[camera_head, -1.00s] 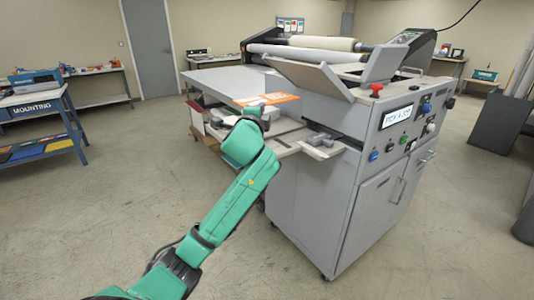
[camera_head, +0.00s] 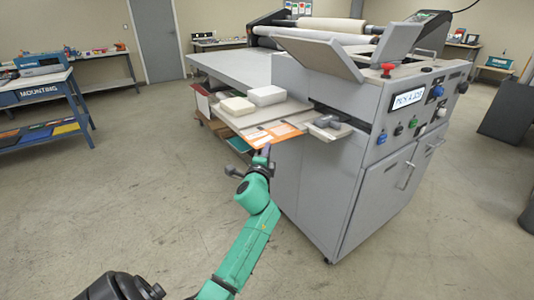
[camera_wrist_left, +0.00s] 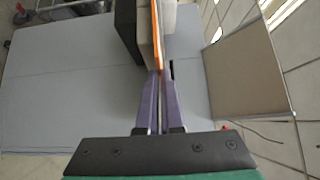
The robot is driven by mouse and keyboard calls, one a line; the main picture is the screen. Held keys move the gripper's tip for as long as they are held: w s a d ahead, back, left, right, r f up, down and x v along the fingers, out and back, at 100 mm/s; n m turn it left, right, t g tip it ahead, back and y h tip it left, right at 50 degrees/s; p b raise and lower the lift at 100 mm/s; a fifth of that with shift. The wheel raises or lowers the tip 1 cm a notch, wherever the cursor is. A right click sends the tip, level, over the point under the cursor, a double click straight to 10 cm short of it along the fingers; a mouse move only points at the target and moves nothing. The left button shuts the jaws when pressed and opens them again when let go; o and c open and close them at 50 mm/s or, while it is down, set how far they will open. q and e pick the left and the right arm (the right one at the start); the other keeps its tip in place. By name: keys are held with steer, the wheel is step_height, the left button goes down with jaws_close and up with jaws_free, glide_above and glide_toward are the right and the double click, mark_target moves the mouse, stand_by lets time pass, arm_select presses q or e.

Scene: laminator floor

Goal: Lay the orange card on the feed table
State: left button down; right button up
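The orange card (camera_head: 283,131) is flat and thin, at the front edge of the pale feed table (camera_head: 296,112) on the laminator's near side. My left gripper (camera_head: 264,152) is at the card's near edge. In the left wrist view, the purple fingers of my left gripper (camera_wrist_left: 160,80) are closed together on the card (camera_wrist_left: 157,35), which shows edge-on as an orange strip. I cannot tell whether the card touches the table or hovers just above it. My right gripper is not in view.
Two whitish blocks (camera_head: 265,96) (camera_head: 236,106) lie behind the card. A grey clamp-like part (camera_head: 328,122) is to its right. The grey laminator cabinet (camera_head: 330,190) stands close to my left arm.

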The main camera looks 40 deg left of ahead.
arm_select(q)
steer(key=shift+r, duration=0.1)
steer(key=shift+f, duration=0.2)
steer(key=c, duration=1.1)
jaws_free()
steer(key=shift+r, duration=0.1)
